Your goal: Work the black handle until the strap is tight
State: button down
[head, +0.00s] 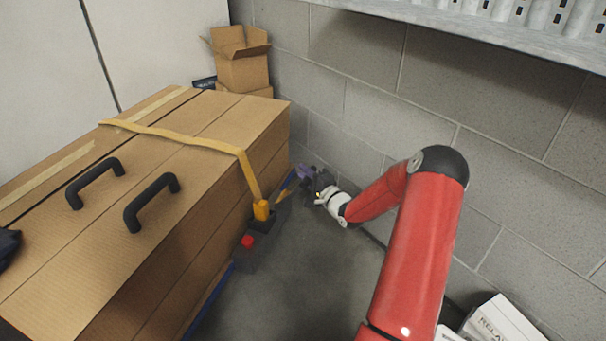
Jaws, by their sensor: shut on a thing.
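A yellow strap (190,139) runs over the top of a large cardboard box (215,118) and down its right side. It ends at a small buckle with an orange-yellow top (261,210) and a black base (262,223), low beside the box. My gripper (309,176) is to the right of the buckle, between the box and the wall. Its dark and purplish end is small and crowded in the picture. It is shut on the black handle, but the handle's outline and angle are hard to make out. A short yellowish strip (285,190) shows between buckle and gripper.
Two black grips (153,202) stand up from the box top. A red block (247,241) is near the box's lower edge. Smaller cartons (242,65) are stacked at the back. A grey block wall (370,95) bounds the right; floor (290,285) in front is clear.

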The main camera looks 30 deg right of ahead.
jog(key=shift+d+r, duration=0.25)
jog(key=shift+r, duration=0.05)
jog(key=c, duration=1.3)
grip_release()
jog(key=shift+s+d+r, duration=0.1)
jog(key=shift+s, duration=0.05)
jog(key=shift+c, duration=0.2)
jog(key=shift+o, duration=0.5)
jog(key=v, duration=0.7)
jog(key=shift+s+p, duration=0.4)
jog(key=shift+p, duration=0.05)
